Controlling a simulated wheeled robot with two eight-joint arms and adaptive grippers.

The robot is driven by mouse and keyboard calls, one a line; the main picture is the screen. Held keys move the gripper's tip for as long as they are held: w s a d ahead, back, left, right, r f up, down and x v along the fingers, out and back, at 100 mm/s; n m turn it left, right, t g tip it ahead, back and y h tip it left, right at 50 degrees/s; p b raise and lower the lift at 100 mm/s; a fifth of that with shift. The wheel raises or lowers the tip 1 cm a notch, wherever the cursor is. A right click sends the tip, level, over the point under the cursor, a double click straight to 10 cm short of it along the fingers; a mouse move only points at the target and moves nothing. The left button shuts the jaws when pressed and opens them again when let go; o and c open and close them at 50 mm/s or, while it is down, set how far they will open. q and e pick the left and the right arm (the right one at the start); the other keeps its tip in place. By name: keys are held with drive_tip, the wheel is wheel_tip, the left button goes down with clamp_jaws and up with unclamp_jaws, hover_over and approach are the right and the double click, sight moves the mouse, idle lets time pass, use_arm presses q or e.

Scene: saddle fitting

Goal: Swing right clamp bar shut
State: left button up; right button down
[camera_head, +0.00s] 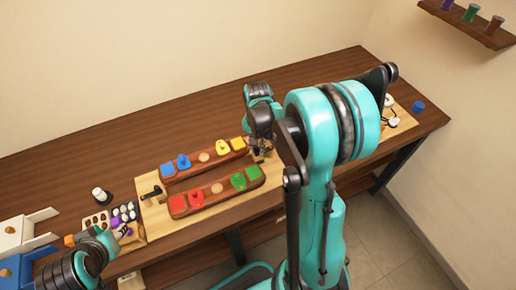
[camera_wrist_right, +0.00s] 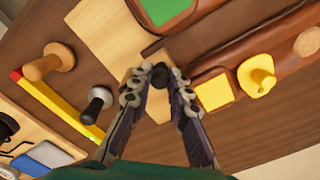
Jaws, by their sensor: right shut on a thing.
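My right gripper (camera_head: 261,147) is over the right end of the two brown wooden saddles. In the right wrist view its fingers (camera_wrist_right: 160,82) are closed together on a small black knob (camera_wrist_right: 159,73), which I take as the handle of the right clamp bar. The bar itself is mostly hidden by the fingers, so its angle is unclear. The far saddle (camera_head: 187,177) carries blue and yellow pieces; the near saddle (camera_head: 216,197) carries red and green ones. A black left clamp handle (camera_head: 152,191) is at their left end. My left gripper (camera_head: 121,231) is small and partly hidden at lower left.
The saddles lie on a pale wooden board (camera_head: 152,225) on the brown table (camera_head: 120,150). A tray of small parts (camera_head: 96,222) stands at the left.

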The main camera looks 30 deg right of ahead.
sight(257, 148)
idle(0.4)
drive_tip(key=c, duration=1.4)
unclamp_jaws()
drive_tip(key=shift+w, duration=0.1)
drive_tip(key=shift+c, duration=0.2)
wheel_tip(257, 148, up, 12)
drive_tip(key=s+a+f+n+t+b, duration=0.3)
drive_tip(key=s+a+n+t, duration=0.4)
drive_tip(key=s+a+n, duration=0.3)
drive_tip(key=s+a+b, duration=0.1)
drive_tip(key=a, duration=0.2)
drive_tip(key=shift+s+f, duration=0.3)
drive_tip(key=shift+s, duration=0.1)
